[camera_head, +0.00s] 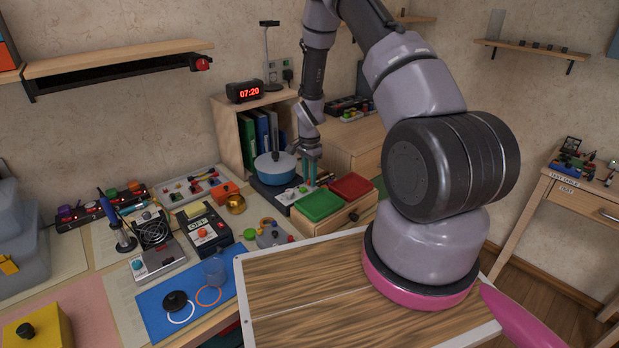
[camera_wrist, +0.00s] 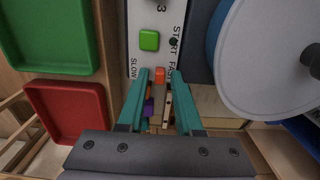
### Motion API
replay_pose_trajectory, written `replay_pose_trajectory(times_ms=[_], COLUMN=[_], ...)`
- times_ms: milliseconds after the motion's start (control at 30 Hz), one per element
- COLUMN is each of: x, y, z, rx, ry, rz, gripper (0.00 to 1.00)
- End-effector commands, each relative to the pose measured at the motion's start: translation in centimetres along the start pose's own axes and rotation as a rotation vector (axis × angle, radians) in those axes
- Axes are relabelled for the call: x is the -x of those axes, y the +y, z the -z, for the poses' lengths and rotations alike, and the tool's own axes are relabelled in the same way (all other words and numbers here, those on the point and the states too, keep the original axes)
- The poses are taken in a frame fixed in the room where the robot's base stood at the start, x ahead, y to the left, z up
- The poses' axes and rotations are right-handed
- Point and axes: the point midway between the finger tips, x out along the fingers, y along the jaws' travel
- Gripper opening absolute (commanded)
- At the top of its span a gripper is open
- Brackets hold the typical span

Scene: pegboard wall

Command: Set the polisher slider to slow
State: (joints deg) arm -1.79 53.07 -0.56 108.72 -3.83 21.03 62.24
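The polisher (camera_head: 270,190) stands beside the green tray in the head view, with a blue-sided, white-topped round drum (camera_head: 275,168). In the wrist view its pale control panel (camera_wrist: 157,55) shows a green button (camera_wrist: 149,40), the word START, and SLOW at left and FAST at right. A small orange slider knob (camera_wrist: 159,75) sits between these words, a little nearer FAST. My gripper (camera_wrist: 160,80) has teal fingers on either side of the knob, apart, with small gaps visible; contact is not clear. It also shows over the panel in the head view (camera_head: 310,180).
A green tray (camera_head: 318,203) and a red tray (camera_head: 350,186) lie close to the right of the polisher. The large drum (camera_wrist: 275,55) stands right of my fingers in the wrist view. Purple and tan pieces (camera_wrist: 148,107) show between the fingers, lower down.

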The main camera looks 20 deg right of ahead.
Motion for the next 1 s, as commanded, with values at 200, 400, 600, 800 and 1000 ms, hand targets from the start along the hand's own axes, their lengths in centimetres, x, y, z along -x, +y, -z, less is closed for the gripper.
replay_pose_trajectory(times_ms=[200,400,600,800,1000], x=[0.02,0.02,0.03,0.03,0.04], y=[0.01,0.01,0.00,0.00,-0.01], z=[-0.01,-0.01,-0.01,-0.01,-0.01], rx=[0.000,0.000,0.000,0.000,0.000], ry=[0.000,0.000,0.000,0.000,0.000], rz=[0.000,0.000,0.000,0.000,0.000], gripper=[0.00,0.00,0.00,0.00,0.00])
